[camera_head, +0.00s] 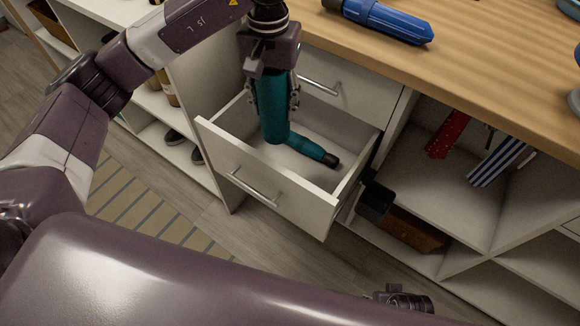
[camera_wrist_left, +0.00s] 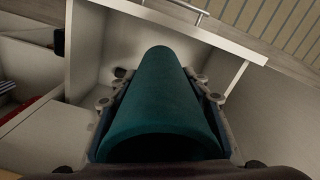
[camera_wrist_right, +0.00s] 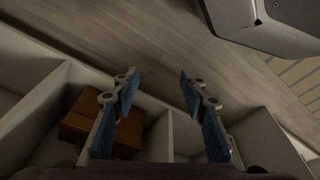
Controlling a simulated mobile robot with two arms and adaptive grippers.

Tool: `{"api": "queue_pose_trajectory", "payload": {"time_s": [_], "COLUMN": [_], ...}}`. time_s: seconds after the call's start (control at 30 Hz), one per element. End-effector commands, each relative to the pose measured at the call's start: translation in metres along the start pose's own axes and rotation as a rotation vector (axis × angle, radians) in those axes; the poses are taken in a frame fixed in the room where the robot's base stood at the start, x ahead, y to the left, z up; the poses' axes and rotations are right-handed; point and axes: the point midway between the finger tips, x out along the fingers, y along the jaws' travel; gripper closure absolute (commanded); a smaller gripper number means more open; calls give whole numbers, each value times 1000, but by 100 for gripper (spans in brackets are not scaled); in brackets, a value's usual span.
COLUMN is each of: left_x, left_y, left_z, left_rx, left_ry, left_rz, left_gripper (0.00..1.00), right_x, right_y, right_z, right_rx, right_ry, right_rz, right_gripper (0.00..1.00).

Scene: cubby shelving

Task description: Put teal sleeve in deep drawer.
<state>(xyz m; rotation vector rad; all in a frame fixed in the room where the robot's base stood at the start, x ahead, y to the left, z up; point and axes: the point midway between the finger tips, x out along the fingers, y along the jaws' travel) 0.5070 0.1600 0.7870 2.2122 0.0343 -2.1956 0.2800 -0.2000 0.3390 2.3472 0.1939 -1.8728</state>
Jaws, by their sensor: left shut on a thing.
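The teal sleeve (camera_head: 271,108) is a plain upright cylinder, shut between the fingers of my left gripper (camera_head: 275,96). It hangs over the open deep drawer (camera_head: 262,180), its lower end inside the drawer's outline; whether it touches the floor I cannot tell. In the left wrist view the sleeve (camera_wrist_left: 160,105) fills the space between the fingers. A slim teal piece with a black end (camera_head: 315,151) lies in the drawer beside the sleeve's lower end; where it starts is hidden. My right gripper (camera_wrist_right: 160,85) is open and empty in the right wrist view, above shelving.
A shut drawer (camera_head: 335,85) sits above the open one. A blue umbrella-like object (camera_head: 385,20) lies on the wooden top. A red tie (camera_head: 447,133) and a striped tie (camera_head: 495,160) lie in the right cubby. A brown box (camera_wrist_right: 100,122) sits in a lower cubby.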

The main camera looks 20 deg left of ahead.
Motion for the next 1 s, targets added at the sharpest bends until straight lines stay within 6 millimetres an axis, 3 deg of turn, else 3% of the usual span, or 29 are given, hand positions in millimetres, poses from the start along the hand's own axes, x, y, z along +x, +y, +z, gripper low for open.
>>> {"api": "queue_pose_trajectory", "payload": {"time_s": [0.17, 0.27, 0.7, 1.0], "left_x": [15, 34, 145, 171], "left_y": [10, 11, 10, 10], "left_z": [-8, -8, -7, -8], "left_rx": [-11, -10, -13, -12], "left_ry": [-10, -14, -12, -9], "left_rz": [1, 2, 2, 1], "left_gripper": [79, 79, 79, 79], "right_x": [-16, -28, -75, -87], "right_y": [2, 3, 5, 6], "right_z": [-11, -17, -33, -36], "right_rx": [2, 3, 8, 9], "right_ry": [12, 20, 43, 48], "right_rz": [3, 4, 9, 10], "right_gripper": [60, 60, 60, 60]}}
